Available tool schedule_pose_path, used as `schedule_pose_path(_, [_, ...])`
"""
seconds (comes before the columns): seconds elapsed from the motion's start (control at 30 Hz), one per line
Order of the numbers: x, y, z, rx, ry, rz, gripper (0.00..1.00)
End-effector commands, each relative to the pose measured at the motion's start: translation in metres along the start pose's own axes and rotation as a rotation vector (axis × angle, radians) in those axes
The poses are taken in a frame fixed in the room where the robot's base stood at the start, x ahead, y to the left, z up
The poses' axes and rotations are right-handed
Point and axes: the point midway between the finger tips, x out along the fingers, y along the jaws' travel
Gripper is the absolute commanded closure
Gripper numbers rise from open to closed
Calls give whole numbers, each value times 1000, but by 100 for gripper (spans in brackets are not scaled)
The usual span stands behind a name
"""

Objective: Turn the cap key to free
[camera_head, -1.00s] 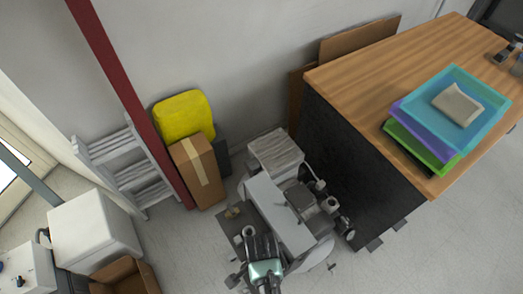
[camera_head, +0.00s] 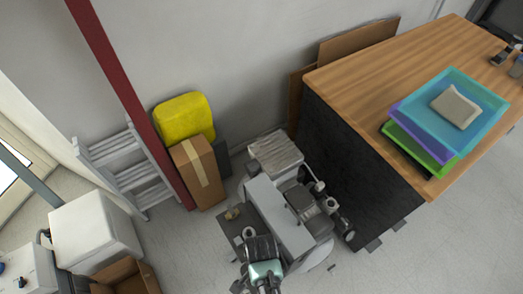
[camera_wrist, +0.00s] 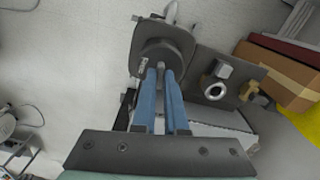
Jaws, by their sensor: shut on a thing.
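The compressor (camera_head: 285,220) stands on the floor between the wall and the wooden-topped bench. In the wrist view a dark round cap (camera_wrist: 165,45) sits at the far end of my two blue fingers. My gripper (camera_wrist: 160,72) has its fingertips close together at the face of this cap, shut on a small part there that I take for the cap key (camera_wrist: 159,66). The fingers hide most of the key, so its turn angle cannot be read. In the head view my gripper's teal body (camera_head: 265,270) is at the bottom, and its fingertips are hard to make out.
A grey plate with a round metal fitting (camera_wrist: 214,92) and a brass fitting (camera_wrist: 249,91) is right of the cap. A cardboard box (camera_head: 199,172) and a yellow bin (camera_head: 184,117) stand by the wall. The bench (camera_head: 400,80) stands right of the compressor.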

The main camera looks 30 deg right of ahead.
Motion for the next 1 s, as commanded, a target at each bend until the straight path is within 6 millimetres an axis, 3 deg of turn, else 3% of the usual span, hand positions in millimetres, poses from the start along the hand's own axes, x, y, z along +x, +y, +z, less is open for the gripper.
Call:
schedule_pose_path(0.8, [-1, 0, 0, -766, 1, -1, 100])
schedule_pose_path(1.0, [0, -1, 0, -867, 1, -1, 100])
